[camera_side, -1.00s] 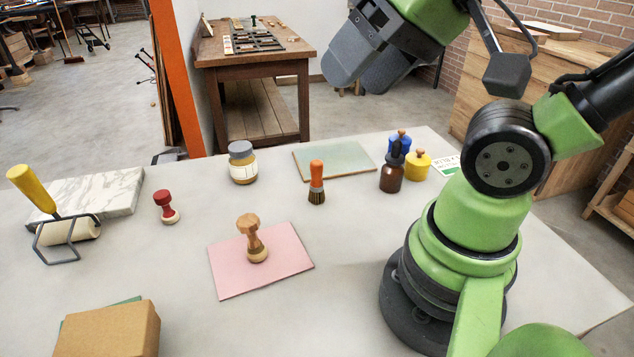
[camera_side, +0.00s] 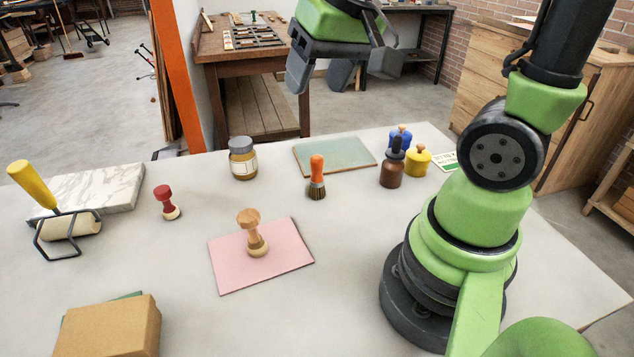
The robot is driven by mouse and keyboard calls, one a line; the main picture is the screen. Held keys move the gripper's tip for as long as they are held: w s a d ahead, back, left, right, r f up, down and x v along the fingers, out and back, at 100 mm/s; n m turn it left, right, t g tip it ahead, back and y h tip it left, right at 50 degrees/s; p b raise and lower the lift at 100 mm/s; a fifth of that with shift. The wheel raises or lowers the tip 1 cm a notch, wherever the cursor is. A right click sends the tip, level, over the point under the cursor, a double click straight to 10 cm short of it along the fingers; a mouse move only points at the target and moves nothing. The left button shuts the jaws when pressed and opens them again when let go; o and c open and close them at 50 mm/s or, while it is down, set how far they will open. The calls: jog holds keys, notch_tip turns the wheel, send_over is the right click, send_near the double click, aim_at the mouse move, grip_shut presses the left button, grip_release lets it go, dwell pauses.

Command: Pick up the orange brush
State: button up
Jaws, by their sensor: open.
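The orange brush (camera_side: 317,178) stands upright on the table, its orange handle up and its dark bristles down. It is just in front of the pale green glass-like plate (camera_side: 335,155). My gripper (camera_side: 338,78) is open and empty, well above the table and above the brush in the picture. Its grey fingers are spread apart and point down. Nothing hides the brush.
A labelled jar (camera_side: 243,158) stands left. A wooden stamp (camera_side: 252,235) stands on a pink sheet (camera_side: 285,268) in front.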

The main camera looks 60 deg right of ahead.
jog(key=w+d+f+g, duration=0.2)
jog(key=w+d+f, duration=0.2)
jog(key=d+f, duration=0.3)
jog(key=m+g, duration=0.1)
send_over(317, 169)
jog(key=shift+h, duration=0.4)
jog(key=f, duration=0.9)
jog(key=shift+d+f, duration=0.25)
jog(key=shift+f, duration=0.15)
jog(key=shift+w+d+f, duration=0.1)
jog(key=shift+w+f, duration=0.05)
jog(key=shift+f, duration=0.85)
jog(key=shift+w+d+f, duration=0.1)
jog(key=shift+d+f, duration=0.05)
jog(key=shift+f, duration=0.8)
jog(key=shift+w+d+f, duration=0.1)
jog(key=shift+w+f, duration=0.05)
jog(key=shift+f, duration=0.85)
jog(key=c, duration=1)
